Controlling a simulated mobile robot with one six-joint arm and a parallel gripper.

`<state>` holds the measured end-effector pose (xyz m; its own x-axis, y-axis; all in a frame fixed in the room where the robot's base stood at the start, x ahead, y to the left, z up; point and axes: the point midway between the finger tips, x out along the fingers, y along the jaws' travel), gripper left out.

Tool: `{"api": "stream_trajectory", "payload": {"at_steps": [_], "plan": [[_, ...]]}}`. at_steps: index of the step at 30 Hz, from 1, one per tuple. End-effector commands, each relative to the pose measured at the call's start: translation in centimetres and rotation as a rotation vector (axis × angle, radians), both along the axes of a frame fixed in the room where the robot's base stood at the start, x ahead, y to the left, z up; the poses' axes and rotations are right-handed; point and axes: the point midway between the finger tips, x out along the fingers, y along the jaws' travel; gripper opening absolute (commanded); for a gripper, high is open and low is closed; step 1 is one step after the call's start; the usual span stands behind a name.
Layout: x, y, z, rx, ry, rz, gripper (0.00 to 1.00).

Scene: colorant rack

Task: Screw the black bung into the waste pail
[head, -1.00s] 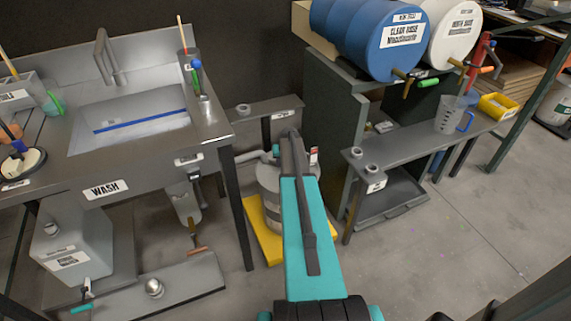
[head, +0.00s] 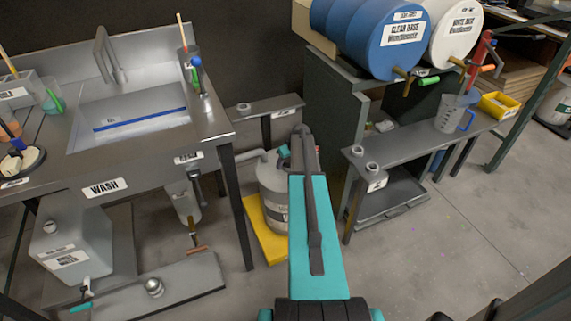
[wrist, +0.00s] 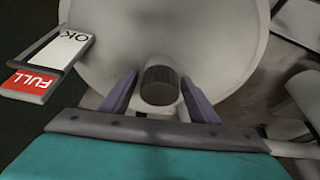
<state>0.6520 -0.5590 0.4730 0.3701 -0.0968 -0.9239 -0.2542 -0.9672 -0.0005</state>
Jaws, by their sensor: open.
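The waste pail (head: 271,182) is a pale grey drum on a yellow base, partly hidden behind my arm in the head view. In the wrist view its pale round top (wrist: 215,35) fills the upper middle. A short, dark, ribbed cylinder that looks like the black bung (wrist: 160,76) stands on the pail top, with a lighter grey end facing the camera. I cannot tell how deep it sits. My gripper (wrist: 158,82) is open, with one purple finger on each side of the cylinder and gaps visible. My gripper's fingers are hidden in the head view.
A red and white FULL/OK indicator (wrist: 48,65) sticks out left of the pail top. The wash bench (head: 150,165) stands left of the pail, a low grey shelf (head: 400,145) right. Open floor (head: 440,240) lies at right.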

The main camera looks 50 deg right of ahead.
Motion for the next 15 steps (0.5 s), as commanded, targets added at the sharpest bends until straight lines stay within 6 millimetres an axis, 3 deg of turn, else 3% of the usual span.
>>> {"api": "stream_trajectory", "payload": {"at_steps": [15], "plan": [[0.08, -0.06, -0.06, 0.0, 0.0, 0.288, 0.55]]}}
